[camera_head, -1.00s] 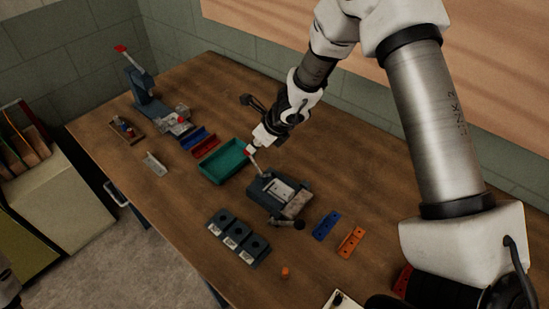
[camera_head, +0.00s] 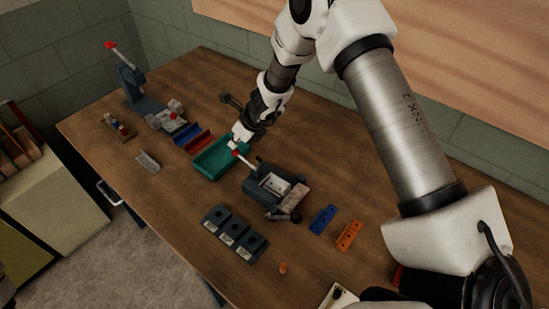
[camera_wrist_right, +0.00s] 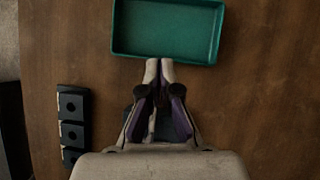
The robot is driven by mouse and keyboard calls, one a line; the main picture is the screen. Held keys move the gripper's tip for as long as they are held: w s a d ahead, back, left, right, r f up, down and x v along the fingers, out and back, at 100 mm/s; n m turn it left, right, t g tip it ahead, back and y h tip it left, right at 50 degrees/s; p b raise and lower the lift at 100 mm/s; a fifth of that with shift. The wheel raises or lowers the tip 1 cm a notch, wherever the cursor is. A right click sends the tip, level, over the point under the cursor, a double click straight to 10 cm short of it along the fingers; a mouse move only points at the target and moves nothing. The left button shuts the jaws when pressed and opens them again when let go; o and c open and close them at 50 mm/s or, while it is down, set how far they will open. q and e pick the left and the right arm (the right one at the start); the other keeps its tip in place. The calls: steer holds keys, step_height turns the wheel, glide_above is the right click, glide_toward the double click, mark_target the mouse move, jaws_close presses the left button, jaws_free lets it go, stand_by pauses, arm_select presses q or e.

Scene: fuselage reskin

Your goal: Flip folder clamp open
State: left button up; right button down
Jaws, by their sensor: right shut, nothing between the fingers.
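The folder (camera_head: 266,190) is a dark grey bench device with a pale plate, standing mid-table in the head view. Its clamp handle (camera_head: 247,161), a lever with a red tip, leans out from the folder toward the green tray. My right gripper (camera_head: 235,141) is shut and empty, just beyond the red tip and over the near part of the tray; whether it touches the lever I cannot tell. In the right wrist view the closed fingertips (camera_wrist_right: 159,66) lie at the tray's edge, and my gripper hides most of the folder. My left gripper is out of view.
The green tray (camera_head: 203,174) lies left of the folder. A dark block with several round recesses (camera_head: 234,233) is in front. Blue (camera_head: 323,219) and orange (camera_head: 349,235) strips lie to the right. A lever press (camera_head: 133,88) stands at the far left.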

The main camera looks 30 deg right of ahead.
stand_by(0.5)
step_height(320, 180, up, 13)
steer(key=w+p, duration=0.2)
steer(key=p, duration=0.6)
steer(key=shift+w+d, duration=0.35)
steer(key=shift+f, duration=0.15)
